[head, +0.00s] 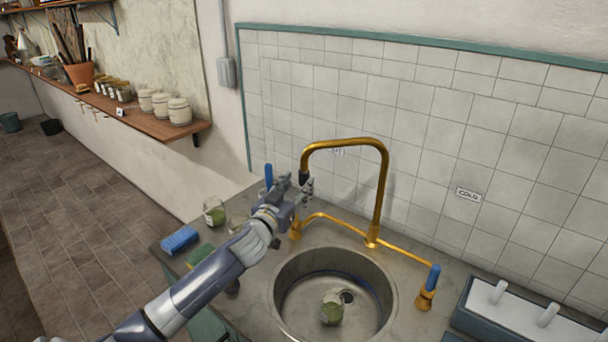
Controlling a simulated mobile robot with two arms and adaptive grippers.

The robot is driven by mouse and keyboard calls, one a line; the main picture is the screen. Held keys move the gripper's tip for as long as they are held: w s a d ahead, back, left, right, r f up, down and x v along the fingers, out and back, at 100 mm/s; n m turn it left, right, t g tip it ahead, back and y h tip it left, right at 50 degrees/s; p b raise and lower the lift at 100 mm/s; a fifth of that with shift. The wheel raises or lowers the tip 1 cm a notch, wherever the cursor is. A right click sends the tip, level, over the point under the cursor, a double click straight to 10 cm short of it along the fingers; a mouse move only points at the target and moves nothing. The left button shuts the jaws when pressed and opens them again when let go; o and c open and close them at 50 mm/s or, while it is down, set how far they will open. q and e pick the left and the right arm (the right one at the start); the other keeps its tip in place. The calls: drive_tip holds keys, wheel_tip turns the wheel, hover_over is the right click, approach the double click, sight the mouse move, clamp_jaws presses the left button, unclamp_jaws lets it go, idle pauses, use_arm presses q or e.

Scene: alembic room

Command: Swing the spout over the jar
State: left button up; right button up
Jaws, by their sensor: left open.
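The brass spout (384,185) rises behind the round sink (283,318), arches to the left and ends in a dark nozzle (304,177). The nozzle hangs left of the basin. A glass jar (332,310) with green contents stands in the sink, beside the drain. My left gripper (300,187) is open at the nozzle, its fingers close around or beside it; I cannot tell whether they touch. My right gripper is not in view.
Blue tap handles stand at left (268,175) and right (434,278). Another jar (214,212), a blue sponge (180,240) and a green pad sit on the left counter. A rack with white pegs (530,318) is at right. The tiled wall (420,130) stands close behind the spout.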

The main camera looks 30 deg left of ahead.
sight(302, 180)
use_arm(q)
drive_tip(key=shift+w+a+p, duration=0.2)
drive_tip(key=shift+w+p, duration=0.1)
drive_tip(key=shift+w, duration=0.95)
drive_tip(key=shift+w+a+p, duration=0.2)
drive_tip(key=shift+w+p, duration=0.05)
drive_tip(key=shift+w, duration=0.95)
clamp_jaws()
